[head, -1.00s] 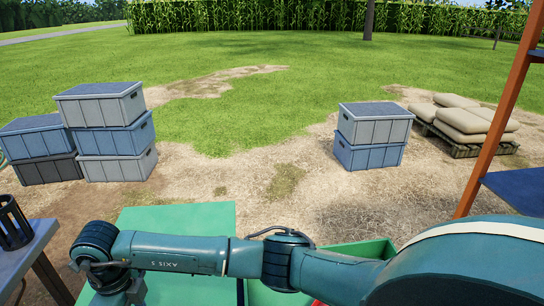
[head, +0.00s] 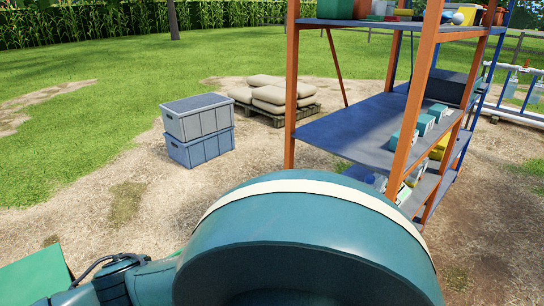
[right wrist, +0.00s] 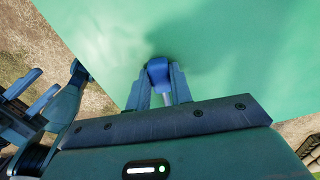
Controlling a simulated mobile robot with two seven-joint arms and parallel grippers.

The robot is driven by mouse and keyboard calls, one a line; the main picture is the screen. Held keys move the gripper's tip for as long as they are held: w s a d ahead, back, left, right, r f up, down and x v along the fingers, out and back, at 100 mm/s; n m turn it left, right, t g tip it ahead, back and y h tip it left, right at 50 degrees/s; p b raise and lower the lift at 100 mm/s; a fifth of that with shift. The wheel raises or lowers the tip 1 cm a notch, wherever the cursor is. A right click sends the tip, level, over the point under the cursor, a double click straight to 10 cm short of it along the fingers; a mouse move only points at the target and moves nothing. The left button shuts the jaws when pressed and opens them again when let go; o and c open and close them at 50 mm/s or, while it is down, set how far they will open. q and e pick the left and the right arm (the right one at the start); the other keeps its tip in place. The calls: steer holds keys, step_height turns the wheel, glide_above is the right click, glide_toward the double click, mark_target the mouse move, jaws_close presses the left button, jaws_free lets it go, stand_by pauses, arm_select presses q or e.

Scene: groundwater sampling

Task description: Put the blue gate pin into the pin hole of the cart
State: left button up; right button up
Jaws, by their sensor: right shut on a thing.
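The blue gate pin (right wrist: 157,70) is between the fingers of my right gripper (right wrist: 161,82) in the right wrist view. Its blue head shows between the fingertips, and a pale shaft shows below. My right gripper is shut on it. A broad green surface (right wrist: 235,55), perhaps the cart, fills the view behind the pin; I cannot tell whether they touch. A green corner (head: 35,285) also shows at lower left in the head view. No pin hole is visible. Teal and blue parts of mine show at the left of the wrist view; the left gripper's state is unclear.
In the head view, an orange and blue shelf rack (head: 350,130) holding small items stands on the right. Two stacked crates (head: 198,130) and a pallet of sacks (head: 275,98) stand behind. Open dirt and grass lie left. My own arm hides the lower middle.

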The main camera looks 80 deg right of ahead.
steer(key=shift+c, duration=1.2)
steer(key=shift+r+p, duration=2.2)
steer(key=shift+r, duration=1.3)
